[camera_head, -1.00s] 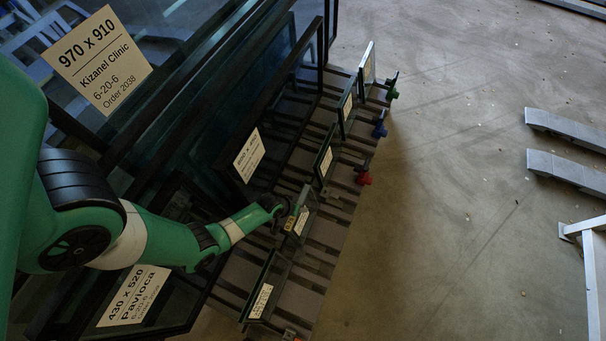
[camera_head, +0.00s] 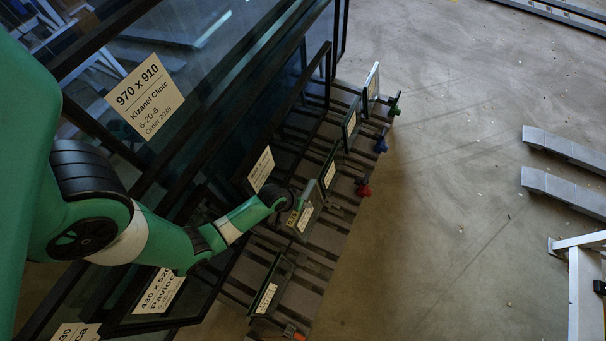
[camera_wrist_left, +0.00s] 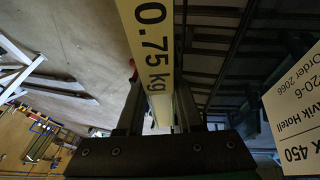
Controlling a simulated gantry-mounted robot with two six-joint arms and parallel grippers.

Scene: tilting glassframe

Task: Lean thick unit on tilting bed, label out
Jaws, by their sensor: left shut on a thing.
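My left gripper (camera_head: 300,203) is at the upper edge of a small glass unit (camera_head: 311,222) standing on a slatted bed (camera_head: 338,222). It is shut on this unit, whose yellow edge strip (camera_wrist_left: 155,45) reads 0.75 kg between the fingers in the wrist view. The unit's white label faces right, away from the large panes. Other slim units stand in a row on the bed: one (camera_head: 330,172) just beyond, one (camera_head: 351,122) farther back, one (camera_head: 373,82) farthest, and one (camera_head: 280,278) nearer me. Which is thickest is hard to tell. My right gripper is out of view.
Large dark-framed panes with labels (camera_head: 145,95) lean along the left, close to my arm. A red clamp (camera_head: 364,190), a blue one (camera_head: 381,141) and a green one (camera_head: 395,106) stick out at the bed's right edge. The floor on the right is open, with grey ramps (camera_head: 562,190) beyond.

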